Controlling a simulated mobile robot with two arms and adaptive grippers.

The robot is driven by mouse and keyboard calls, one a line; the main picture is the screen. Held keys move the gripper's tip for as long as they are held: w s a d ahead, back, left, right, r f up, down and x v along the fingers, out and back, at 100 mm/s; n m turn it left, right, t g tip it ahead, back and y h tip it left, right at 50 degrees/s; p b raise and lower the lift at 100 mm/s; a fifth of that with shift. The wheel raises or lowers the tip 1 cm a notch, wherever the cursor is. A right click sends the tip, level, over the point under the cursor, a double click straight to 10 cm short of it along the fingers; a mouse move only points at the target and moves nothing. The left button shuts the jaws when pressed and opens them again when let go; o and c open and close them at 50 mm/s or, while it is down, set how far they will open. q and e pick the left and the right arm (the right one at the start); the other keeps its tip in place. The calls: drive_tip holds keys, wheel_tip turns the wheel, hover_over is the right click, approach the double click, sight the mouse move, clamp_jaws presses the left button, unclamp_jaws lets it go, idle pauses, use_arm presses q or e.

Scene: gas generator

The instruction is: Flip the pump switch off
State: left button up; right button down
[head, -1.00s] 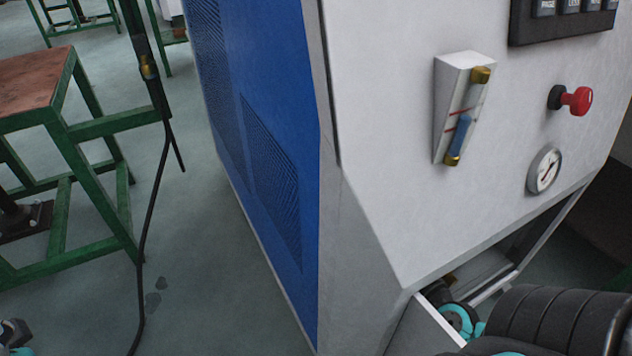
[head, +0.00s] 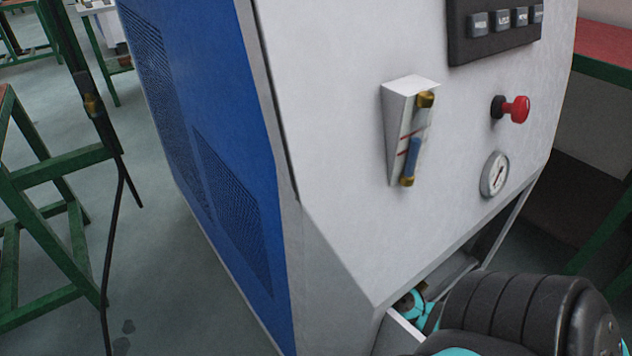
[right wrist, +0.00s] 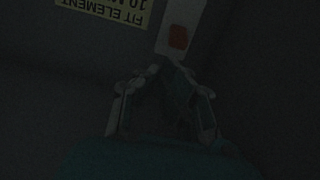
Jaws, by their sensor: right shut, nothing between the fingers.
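In the right wrist view, a small red rocker-like piece (right wrist: 178,37) sits on a pale plate (right wrist: 185,15). It looks like the pump switch, but the picture is too dark to tell its position. My right gripper (right wrist: 168,70) is shut and empty, its fingertips just below the red piece; I cannot tell whether they touch. In the head view, my right arm reaches into the low opening under the white generator panel (head: 330,140), where a teal part of it shows. The fingertips and red piece are hidden there. My left gripper is not in view.
The panel carries a flow gauge (head: 406,135), a red knob (head: 515,109), a round dial (head: 494,174) and a black key unit (head: 492,30). A yellow label (right wrist: 105,12) is beside the pale plate.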

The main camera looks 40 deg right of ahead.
drive_tip(key=w, duration=0.5)
drive_tip(key=shift+d+f, duration=0.15)
drive_tip(key=shift+d, duration=0.1)
drive_tip(key=shift+w, duration=0.1)
